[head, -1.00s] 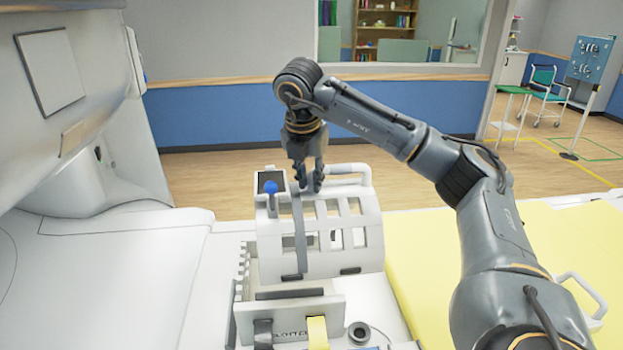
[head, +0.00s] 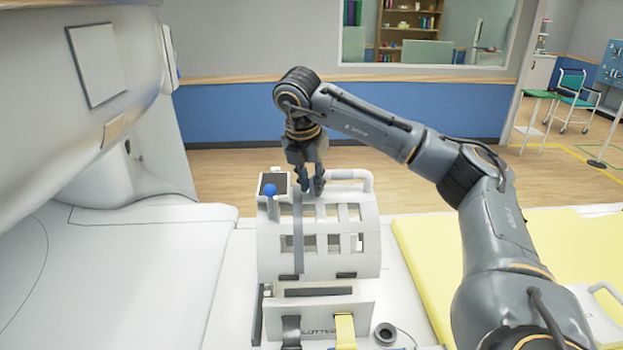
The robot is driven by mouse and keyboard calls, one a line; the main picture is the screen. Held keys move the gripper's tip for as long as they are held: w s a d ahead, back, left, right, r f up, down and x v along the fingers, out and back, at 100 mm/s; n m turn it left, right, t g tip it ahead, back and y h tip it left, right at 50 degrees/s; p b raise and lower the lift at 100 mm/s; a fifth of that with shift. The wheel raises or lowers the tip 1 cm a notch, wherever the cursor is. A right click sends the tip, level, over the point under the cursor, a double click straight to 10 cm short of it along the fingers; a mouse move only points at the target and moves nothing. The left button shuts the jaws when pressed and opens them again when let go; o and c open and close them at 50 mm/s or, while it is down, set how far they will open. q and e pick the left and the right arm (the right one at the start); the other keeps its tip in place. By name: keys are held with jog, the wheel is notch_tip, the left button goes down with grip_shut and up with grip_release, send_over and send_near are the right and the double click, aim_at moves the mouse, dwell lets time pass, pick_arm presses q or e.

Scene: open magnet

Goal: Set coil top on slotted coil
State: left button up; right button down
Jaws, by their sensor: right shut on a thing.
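The coil top (head: 368,238) is a white, curved cage with window openings, a grey strap and a small dark panel with a blue knob. My right gripper (head: 310,188) is shut on it at the top, by the white handle bar. The coil top is upright. The slotted coil (head: 362,303) is the white base on the table below it, with a dark slot and a lettered front plate. The coil top's lower edge is just above or behind the slotted coil's front; I cannot tell if they touch. My left gripper is out of view.
The white scanner housing (head: 60,150) fills the left. A yellow mat (head: 430,262) lies on the right of the table. Dark and yellow straps (head: 345,333) hang at the front, beside a small round plug (head: 385,334) with a cable.

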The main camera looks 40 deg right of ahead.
aim_at(312, 197)
notch_tip(312, 197, down, 4)
jog(key=shift+r+b, duration=0.1)
jog(key=shift+b, duration=1)
jog(key=shift+f+b, duration=0.65)
jog(key=shift+f, duration=0.15)
jog(key=shift+f+b, duration=0.75)
jog(key=shift+f, duration=0.1)
jog(key=c, duration=1.3)
grip_release()
jog(key=shift+o, duration=0.9)
jog(key=shift+s, duration=0.15)
jog(key=shift+f, duration=0.1)
jog(key=v, duration=1.2)
jog(key=shift+a, duration=0.1)
